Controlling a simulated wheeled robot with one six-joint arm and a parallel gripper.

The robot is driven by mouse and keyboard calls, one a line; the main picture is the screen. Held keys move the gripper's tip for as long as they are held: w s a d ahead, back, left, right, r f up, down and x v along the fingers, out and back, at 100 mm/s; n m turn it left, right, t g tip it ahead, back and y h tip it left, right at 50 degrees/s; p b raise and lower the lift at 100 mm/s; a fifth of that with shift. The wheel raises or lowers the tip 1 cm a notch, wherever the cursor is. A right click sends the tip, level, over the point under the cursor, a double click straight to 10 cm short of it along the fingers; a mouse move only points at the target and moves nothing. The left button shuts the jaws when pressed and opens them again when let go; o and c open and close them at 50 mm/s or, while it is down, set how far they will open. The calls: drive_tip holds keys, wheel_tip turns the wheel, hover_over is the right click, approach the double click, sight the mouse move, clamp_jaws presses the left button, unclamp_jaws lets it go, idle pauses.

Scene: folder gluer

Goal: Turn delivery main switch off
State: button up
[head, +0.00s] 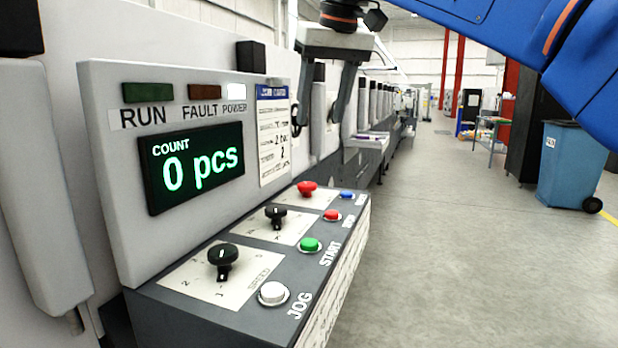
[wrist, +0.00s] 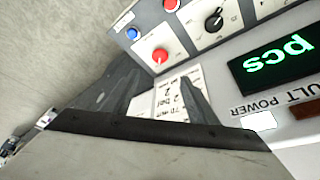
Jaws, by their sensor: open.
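The control panel (head: 190,290) has a black speed knob (head: 222,257), a second black rotary knob (head: 275,213) and a red knob (head: 307,188) farther back. No label that reads as delivery main switch is legible. In the wrist view the red knob (wrist: 160,56) and a black knob (wrist: 213,20) show near the top. My gripper (head: 318,120) points down with its fingers apart and empty, beyond and above the red knob, touching no control. In the wrist view the fingers of my gripper (wrist: 162,100) stand in front of a printed card.
The display (head: 195,166) reads 0 pcs, and the white POWER lamp (head: 236,91) is lit. Round buttons include white JOG (head: 272,292), green START (head: 309,245), a red one (head: 332,215) and a blue one (head: 347,195). Open floor (head: 440,250) lies right; a blue bin (head: 572,170) stands there.

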sight(308, 184)
drive_tip(key=x, duration=1.6)
drive_tip(key=shift+w+a+f, duration=0.1)
drive_tip(key=shift+w+f, duration=0.1)
drive_tip(key=shift+f, duration=0.15)
drive_tip(key=c, duration=1)
